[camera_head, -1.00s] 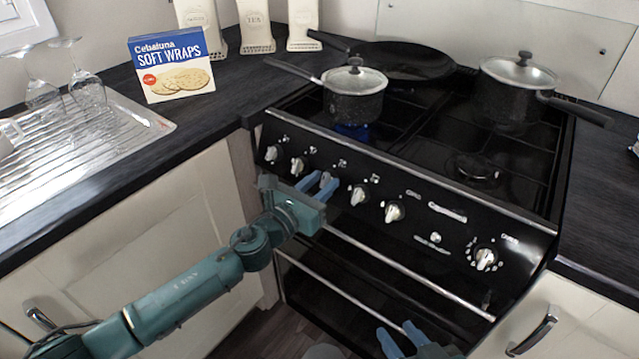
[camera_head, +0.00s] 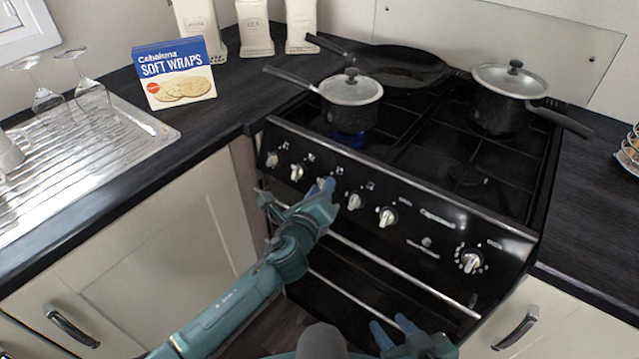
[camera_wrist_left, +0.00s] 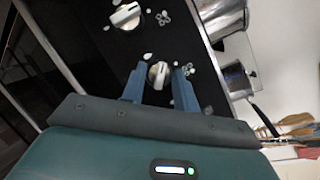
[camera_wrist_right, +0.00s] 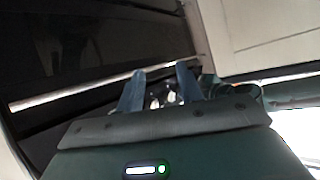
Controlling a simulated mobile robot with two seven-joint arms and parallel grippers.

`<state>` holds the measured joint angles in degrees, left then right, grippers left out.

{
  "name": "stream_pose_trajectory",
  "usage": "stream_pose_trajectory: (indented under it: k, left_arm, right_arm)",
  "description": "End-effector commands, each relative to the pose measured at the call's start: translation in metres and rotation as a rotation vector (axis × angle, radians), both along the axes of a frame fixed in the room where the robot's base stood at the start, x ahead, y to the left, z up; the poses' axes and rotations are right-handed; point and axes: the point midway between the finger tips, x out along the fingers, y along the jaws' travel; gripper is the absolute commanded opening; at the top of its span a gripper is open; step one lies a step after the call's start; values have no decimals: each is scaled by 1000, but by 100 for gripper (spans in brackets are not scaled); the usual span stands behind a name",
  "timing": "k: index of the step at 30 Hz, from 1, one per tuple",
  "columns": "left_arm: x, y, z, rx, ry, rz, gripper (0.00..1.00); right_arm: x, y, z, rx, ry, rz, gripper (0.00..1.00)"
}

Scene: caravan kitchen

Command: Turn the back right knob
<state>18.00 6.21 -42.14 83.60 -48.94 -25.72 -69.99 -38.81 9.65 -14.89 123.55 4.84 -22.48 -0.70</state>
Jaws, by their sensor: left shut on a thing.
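The black cooker's sloped front panel carries a row of silver knobs. My left gripper (camera_head: 323,187) is at the third knob from the left, which its fingers mostly hide in the head view. In the left wrist view that knob (camera_wrist_left: 158,74) sits between the two fingers, and the gripper is shut on it. The fourth knob (camera_head: 355,202) and fifth knob (camera_head: 388,218) are free to its right. The second knob (camera_head: 297,172) is to its left. My right gripper (camera_head: 392,331) is low before the oven front, with its fingers apart and empty.
A blue flame (camera_head: 348,138) shows under the lidded saucepan (camera_head: 352,105). A frying pan (camera_head: 400,66) and a lidded pot (camera_head: 505,100) stand on the hob. Oven rails (camera_head: 400,264) run below the knobs. A wraps box (camera_head: 175,75) stands on the left worktop.

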Motion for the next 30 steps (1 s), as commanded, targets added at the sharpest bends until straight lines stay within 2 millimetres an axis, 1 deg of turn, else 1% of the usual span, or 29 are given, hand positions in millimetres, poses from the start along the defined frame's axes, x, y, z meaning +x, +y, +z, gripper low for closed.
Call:
stream_pose_trajectory:
  k: [1,7,13,21,30]
  left_arm:
    - [-1,-1,3,-34,28,19,7]
    - [-1,-2,5,-174,129,100,7]
    - [-1,-3,5,-302,224,174,7]
    - [0,-3,5,-435,320,252,7]
    - [0,-3,4,-513,374,295,7]
  right_arm:
    - [-1,0,6,-7,2,3,36]
    - [-5,-2,13,-48,13,19,36]
    - [-6,-4,24,-81,13,33,36]
    - [-6,-15,23,-96,48,6,36]
    - [-6,-16,24,-92,65,-12,36]
